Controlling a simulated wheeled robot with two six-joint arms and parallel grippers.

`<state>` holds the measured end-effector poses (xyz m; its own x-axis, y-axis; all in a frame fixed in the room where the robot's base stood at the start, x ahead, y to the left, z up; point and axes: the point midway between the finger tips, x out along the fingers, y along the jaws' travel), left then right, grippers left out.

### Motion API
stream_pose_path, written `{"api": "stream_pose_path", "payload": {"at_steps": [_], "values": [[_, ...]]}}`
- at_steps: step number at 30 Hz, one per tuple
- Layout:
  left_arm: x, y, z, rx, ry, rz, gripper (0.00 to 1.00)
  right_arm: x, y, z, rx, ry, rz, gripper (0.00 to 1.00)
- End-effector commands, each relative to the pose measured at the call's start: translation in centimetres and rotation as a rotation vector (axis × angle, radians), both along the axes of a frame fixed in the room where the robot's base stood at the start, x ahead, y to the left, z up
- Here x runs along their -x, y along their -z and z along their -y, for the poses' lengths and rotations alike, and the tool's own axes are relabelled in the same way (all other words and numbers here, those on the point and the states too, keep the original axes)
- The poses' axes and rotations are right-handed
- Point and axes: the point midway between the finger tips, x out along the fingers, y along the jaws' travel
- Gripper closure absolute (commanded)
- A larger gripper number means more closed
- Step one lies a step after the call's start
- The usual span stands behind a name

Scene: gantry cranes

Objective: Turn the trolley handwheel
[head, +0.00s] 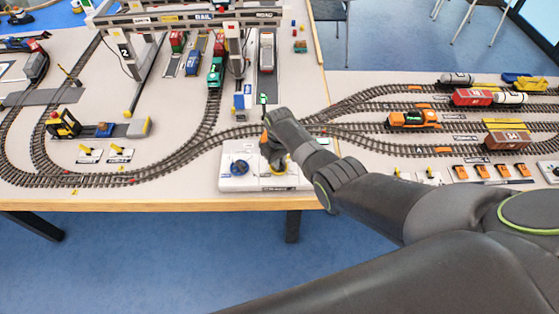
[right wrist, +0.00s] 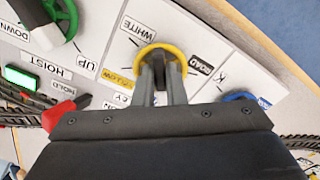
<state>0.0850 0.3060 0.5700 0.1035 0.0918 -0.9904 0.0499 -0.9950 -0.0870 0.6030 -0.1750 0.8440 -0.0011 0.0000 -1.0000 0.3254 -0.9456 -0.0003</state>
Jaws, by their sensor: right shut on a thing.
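A yellow handwheel (right wrist: 176,50) is in the middle of the right wrist view, with labels around it reading ROAD and WHITE. No word "trolley" is readable. My right gripper (right wrist: 160,78) points down at this wheel and its two fingers are shut on it. In the head view my right gripper (head: 274,160) is over the white control panel (head: 235,184) and covers most of the yellow wheel. A blue handwheel (head: 239,167) is left of it on the panel. A green handwheel (right wrist: 66,18) beside HOIST, UP and DOWN labels shows in the right wrist view.
A grey gantry crane (head: 190,18) stands at the back over toy trucks. Model tracks (head: 110,178) curve around the panel, with an orange locomotive (head: 412,118) and wagons at right. A green-lit display (right wrist: 24,77) is near the hoist labels. The wooden table edge (head: 130,206) is in front.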

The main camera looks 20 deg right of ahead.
Motion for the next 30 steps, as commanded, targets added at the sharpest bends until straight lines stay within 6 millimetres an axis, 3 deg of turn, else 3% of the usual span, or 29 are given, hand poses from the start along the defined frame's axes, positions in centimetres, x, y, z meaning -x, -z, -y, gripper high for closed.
{"api": "stream_pose_path", "payload": {"at_steps": [9,10,15,24,30], "values": [[0.0,0.0,0.0,0.000,0.000,0.000,0.64,-0.1,-0.1,0.0,0.000,-0.001,0.003,1.00],[0.0,0.0,0.0,0.000,0.000,0.000,0.64,-0.1,-0.1,0.0,0.000,-0.001,0.003,0.87],[0.0,0.0,0.0,0.000,0.000,0.000,0.64,-0.1,-0.1,0.0,0.000,0.000,0.003,0.67],[0.0,-0.1,0.0,0.000,0.000,0.000,0.64,-0.1,-0.2,0.0,0.000,0.000,0.002,0.67],[0.0,-0.6,0.0,0.000,0.000,0.000,0.64,-0.1,-1.9,0.0,0.000,0.000,0.004,0.67]]}}
